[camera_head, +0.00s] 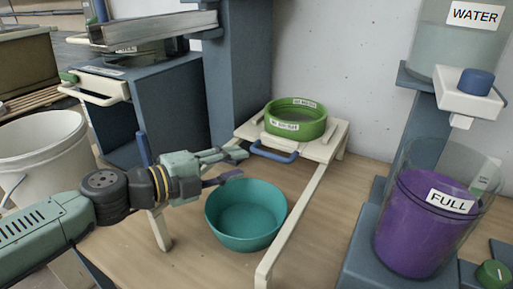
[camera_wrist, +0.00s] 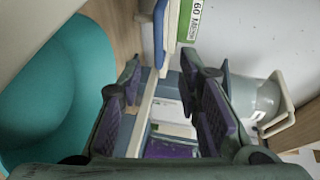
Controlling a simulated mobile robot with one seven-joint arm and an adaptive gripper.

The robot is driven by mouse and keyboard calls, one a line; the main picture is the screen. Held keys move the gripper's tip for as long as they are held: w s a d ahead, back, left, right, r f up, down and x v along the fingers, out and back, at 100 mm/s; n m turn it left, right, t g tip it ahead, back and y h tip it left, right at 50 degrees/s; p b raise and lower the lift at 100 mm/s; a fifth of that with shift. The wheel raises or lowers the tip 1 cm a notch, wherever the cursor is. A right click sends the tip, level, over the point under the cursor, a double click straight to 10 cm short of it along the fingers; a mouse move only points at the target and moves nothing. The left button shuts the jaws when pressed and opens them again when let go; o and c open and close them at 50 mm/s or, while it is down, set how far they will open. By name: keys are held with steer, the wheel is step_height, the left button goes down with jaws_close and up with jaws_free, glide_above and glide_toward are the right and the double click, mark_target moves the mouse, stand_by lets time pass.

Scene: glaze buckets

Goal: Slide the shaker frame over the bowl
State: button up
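The cream shaker frame (camera_head: 325,146) sits at the back of its rails, carrying a green sieve (camera_head: 295,125). A blue handle (camera_head: 274,156) sticks out of its front. The teal bowl (camera_head: 246,215) stands on the table between the rails, in front of the frame and not under it. My gripper (camera_head: 240,165) is open and empty, just left of the handle and above the bowl's back rim. In the wrist view my gripper (camera_wrist: 160,68) shows its purple pads spread apart.
The right rail (camera_head: 300,212) runs forward past the bowl. A clear container of purple glaze (camera_head: 420,230) marked FULL stands at the right, with a water tank (camera_head: 455,60) behind. A white bucket (camera_head: 45,155) and a blue cabinet (camera_head: 165,105) are at the left.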

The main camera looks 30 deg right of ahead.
mark_target(267, 156)
steer(key=p+x, duration=0.2)
steer(key=x, duration=0.8)
steer(key=shift+d+f, duration=0.15)
steer(key=shift+d, duration=0.2)
jaws_close()
stand_by(0.4)
